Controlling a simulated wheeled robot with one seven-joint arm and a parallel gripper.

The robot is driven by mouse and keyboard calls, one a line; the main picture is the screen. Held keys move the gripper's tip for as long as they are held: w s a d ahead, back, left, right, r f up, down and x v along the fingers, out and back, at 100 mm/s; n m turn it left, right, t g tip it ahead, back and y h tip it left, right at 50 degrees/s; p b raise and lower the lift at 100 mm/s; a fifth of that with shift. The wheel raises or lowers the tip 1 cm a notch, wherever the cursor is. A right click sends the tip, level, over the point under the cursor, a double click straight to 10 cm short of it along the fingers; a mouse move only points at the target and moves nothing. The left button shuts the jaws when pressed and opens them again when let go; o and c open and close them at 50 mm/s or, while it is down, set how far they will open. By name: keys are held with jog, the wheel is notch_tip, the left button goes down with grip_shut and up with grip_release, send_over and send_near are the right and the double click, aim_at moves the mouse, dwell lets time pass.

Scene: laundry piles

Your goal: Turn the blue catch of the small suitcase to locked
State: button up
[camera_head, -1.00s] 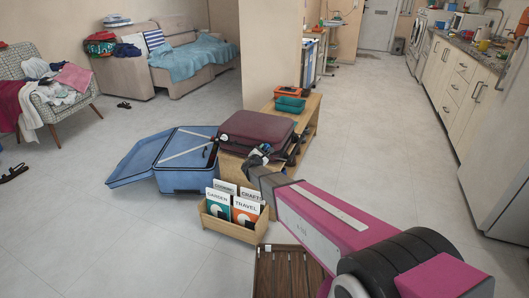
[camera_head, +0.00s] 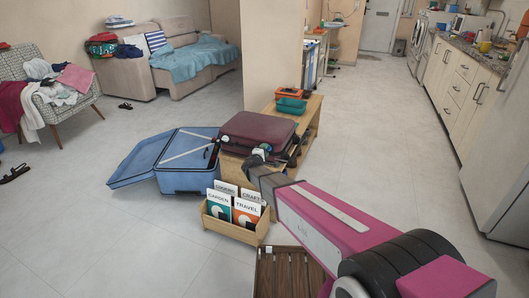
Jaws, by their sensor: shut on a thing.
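The small suitcase (camera_head: 257,132) is maroon, closed, and lies flat on a low wooden bench. My gripper (camera_head: 261,156) is at its front edge, at the near right part, with the arm reaching in from the lower right. The jaws are small and partly hidden by my own wrist. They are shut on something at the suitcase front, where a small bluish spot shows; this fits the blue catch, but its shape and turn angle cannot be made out.
A large blue suitcase (camera_head: 186,178) stands open on the floor to the left. A wooden box of books (camera_head: 228,227) stands in front of the bench (camera_head: 312,111). A teal basket (camera_head: 290,106) sits behind the maroon suitcase. A slatted wooden piece (camera_head: 285,272) is at the bottom. Floor on the right is clear.

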jog(key=shift+m, duration=0.7)
jog(key=o, duration=0.9)
jog(key=shift+c, duration=0.2)
jog(key=v, duration=1)
jog(key=shift+s, duration=0.4)
jog(key=shift+a+r, duration=0.1)
